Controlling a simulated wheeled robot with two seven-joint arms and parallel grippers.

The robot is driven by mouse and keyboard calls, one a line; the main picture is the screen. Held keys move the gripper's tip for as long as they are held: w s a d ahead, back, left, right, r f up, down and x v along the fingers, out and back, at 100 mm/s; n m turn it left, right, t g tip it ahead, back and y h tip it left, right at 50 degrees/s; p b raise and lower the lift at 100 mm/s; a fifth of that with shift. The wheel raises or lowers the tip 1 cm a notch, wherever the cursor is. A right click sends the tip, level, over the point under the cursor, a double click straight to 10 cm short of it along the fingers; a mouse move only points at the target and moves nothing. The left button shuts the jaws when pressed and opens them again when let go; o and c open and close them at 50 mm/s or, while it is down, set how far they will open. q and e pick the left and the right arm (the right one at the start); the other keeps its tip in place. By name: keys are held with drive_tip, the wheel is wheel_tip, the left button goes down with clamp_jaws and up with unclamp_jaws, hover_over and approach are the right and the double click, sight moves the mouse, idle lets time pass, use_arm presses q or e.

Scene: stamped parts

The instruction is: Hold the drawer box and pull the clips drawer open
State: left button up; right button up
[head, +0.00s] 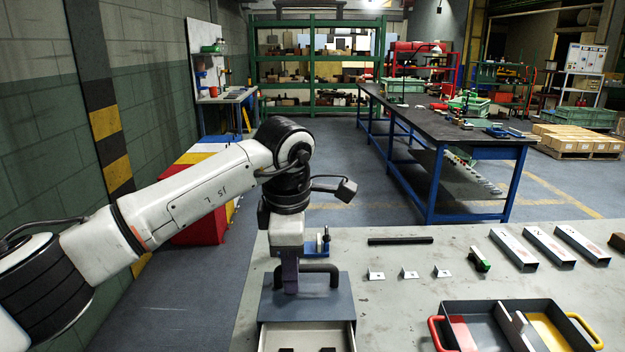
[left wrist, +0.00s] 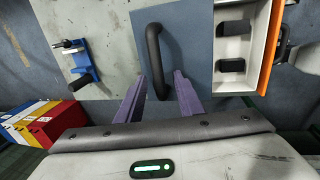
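The drawer box (head: 333,303) is a blue-grey box on the near part of the table, with a black bar handle (head: 322,270) on top. Its drawer (head: 348,339) stands partly out at the front, pale inside, with dark pieces in it. In the left wrist view the drawer has an orange front (left wrist: 271,45). My left gripper (head: 290,285) is over the box top. Its purple fingers (left wrist: 159,76) are apart, one on each side of the handle (left wrist: 154,48), with gaps showing. My right gripper is not in view.
A grey tray (head: 487,308) with red and yellow handles stands right of the box. Three small metal pieces (head: 409,273), a black bar (head: 400,240), a green-and-black item (head: 479,261) and three channels (head: 549,247) lie on the table. A blue fixture (left wrist: 84,65) is behind the box.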

use_arm(q)
wheel_tip(320, 180, up, 11)
drive_tip(key=s, duration=0.2)
drive_tip(key=shift+s, duration=0.15)
